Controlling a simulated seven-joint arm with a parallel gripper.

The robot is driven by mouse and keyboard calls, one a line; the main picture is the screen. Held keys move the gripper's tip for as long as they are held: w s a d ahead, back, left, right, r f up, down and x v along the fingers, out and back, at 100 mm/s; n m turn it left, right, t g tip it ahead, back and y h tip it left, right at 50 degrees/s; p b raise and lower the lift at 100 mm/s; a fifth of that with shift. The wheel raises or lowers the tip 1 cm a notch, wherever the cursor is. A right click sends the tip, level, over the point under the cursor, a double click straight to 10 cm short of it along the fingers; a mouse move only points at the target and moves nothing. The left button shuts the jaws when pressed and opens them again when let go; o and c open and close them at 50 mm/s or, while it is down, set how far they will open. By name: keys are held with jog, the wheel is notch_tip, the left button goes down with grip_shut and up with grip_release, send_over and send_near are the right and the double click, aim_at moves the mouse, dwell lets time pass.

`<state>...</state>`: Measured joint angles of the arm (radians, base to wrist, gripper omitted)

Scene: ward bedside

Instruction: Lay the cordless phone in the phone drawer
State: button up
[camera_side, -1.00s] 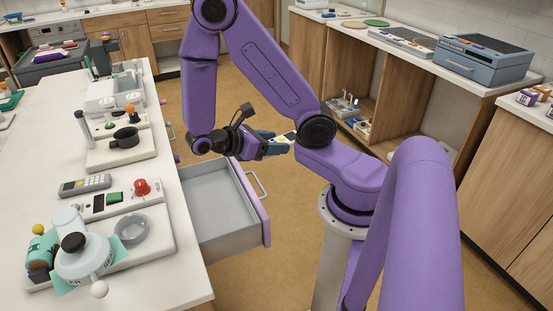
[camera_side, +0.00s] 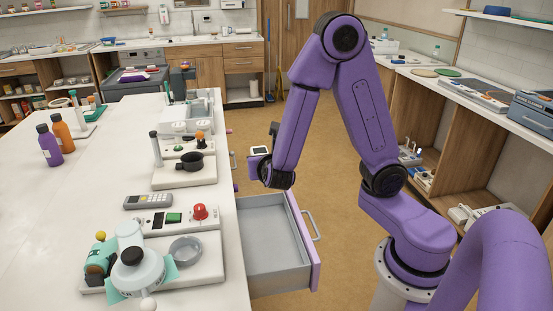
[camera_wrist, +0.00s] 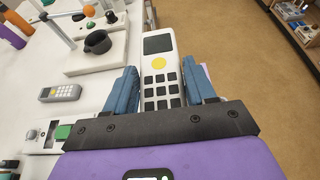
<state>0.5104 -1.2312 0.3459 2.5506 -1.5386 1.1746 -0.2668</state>
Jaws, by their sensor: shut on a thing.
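A white cordless phone (camera_wrist: 160,68) with a dark screen, a yellow button and black keys is between the blue fingers of my gripper (camera_wrist: 163,82), which is shut on it. In the side view, the phone (camera_side: 259,150) shows just left of my forearm, and my gripper (camera_side: 265,160) is mostly hidden behind the arm. The phone drawer (camera_side: 258,277) is pulled out from the counter, with grey insides and a lilac front. It looks empty. The phone appears above and beyond the drawer; the exact gap is unclear.
A grey handset (camera_side: 148,201) lies on the white counter (camera_side: 70,240) beside a panel with a red knob (camera_side: 199,211). A jug-like vessel (camera_side: 138,270) and a black pot (camera_side: 191,161) stand near the counter edge. The drawer handle (camera_side: 315,228) sticks out to the right.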

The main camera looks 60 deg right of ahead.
aim_at(266, 242)
jog(key=shift+f, duration=13.1)
jog(key=shift+f, duration=0.45)
jog(key=o, duration=1.5)
jog(key=shift+r, duration=4)
